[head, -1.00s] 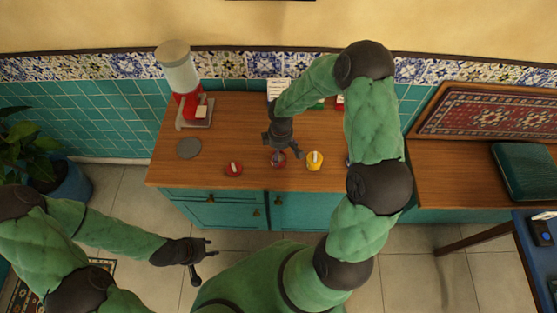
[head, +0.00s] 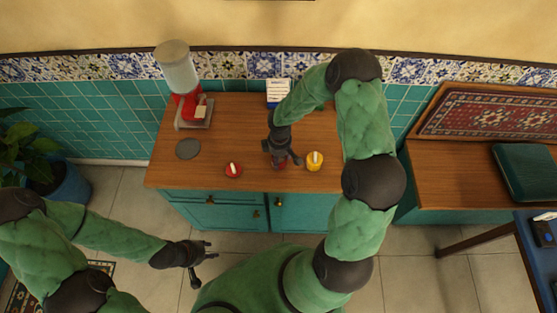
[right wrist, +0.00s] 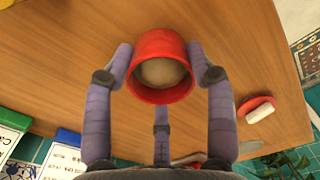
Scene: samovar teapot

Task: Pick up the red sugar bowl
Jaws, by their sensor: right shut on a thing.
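The red sugar bowl (right wrist: 160,40) is round and lidless, with pale beige contents in the right wrist view. My right gripper (right wrist: 162,80) is shut on it, with fingers against its left and right sides and a third finger below it in the picture. In the head view my right gripper (head: 282,160) comes down over the bowl near the counter's front edge, and only a little red shows below the fingers. I cannot tell whether the bowl is clear of the counter. My left gripper (head: 204,260) is open and empty, in front of the cabinet.
A small red piece with a white top (head: 233,170) lies left of the bowl, and a yellow pot (head: 315,161) stands close on the right. A grey disc (head: 188,148) and a red dispenser (head: 182,85) are further left. A card (head: 278,92) stands at the back.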

